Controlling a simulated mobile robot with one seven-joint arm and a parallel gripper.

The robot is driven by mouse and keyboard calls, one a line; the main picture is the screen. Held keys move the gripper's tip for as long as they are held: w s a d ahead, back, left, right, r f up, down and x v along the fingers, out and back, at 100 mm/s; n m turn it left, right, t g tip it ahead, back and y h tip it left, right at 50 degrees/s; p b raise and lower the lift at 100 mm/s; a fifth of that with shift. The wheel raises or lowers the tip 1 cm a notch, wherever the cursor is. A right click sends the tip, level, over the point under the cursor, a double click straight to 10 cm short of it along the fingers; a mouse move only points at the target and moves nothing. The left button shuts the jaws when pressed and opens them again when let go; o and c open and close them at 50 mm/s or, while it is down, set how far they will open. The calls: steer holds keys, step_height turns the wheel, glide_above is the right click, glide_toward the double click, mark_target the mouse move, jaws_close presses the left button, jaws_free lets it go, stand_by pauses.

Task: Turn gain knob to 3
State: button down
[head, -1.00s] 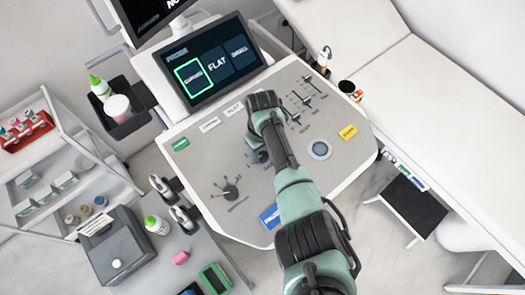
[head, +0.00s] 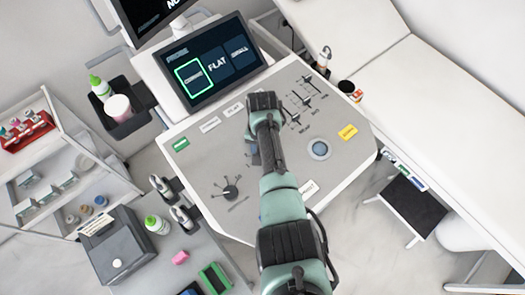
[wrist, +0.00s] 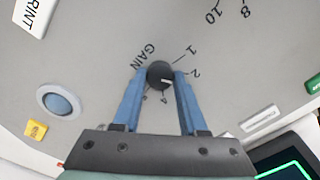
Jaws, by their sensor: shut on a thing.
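The gain knob (wrist: 160,74) is a small dark round knob on the grey console panel. In the wrist view a short white mark on it points to the right and slightly down, below the printed 2. Labels 1, 2 and 4 show around it; the spot between 2 and 4 is covered by a finger. My gripper (wrist: 159,82) is shut on the knob, one blue finger on each side. In the head view my gripper (head: 252,156) is mostly hidden by my arm, and the knob cannot be made out there.
The console panel (head: 215,150) also carries a selector knob (head: 231,191), sliders (head: 305,90), a round blue button (head: 319,149) and a yellow button (head: 348,132). A screen (head: 210,60) stands behind the panel. A side table with a grey box (head: 122,250) is at lower left.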

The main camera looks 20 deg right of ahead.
steer(key=m, duration=0.5)
steer(key=shift+m, duration=0.3)
stand_by(0.4)
steer(key=shift+c, duration=2.2)
jaws_free()
step_height(320, 180, up, 13)
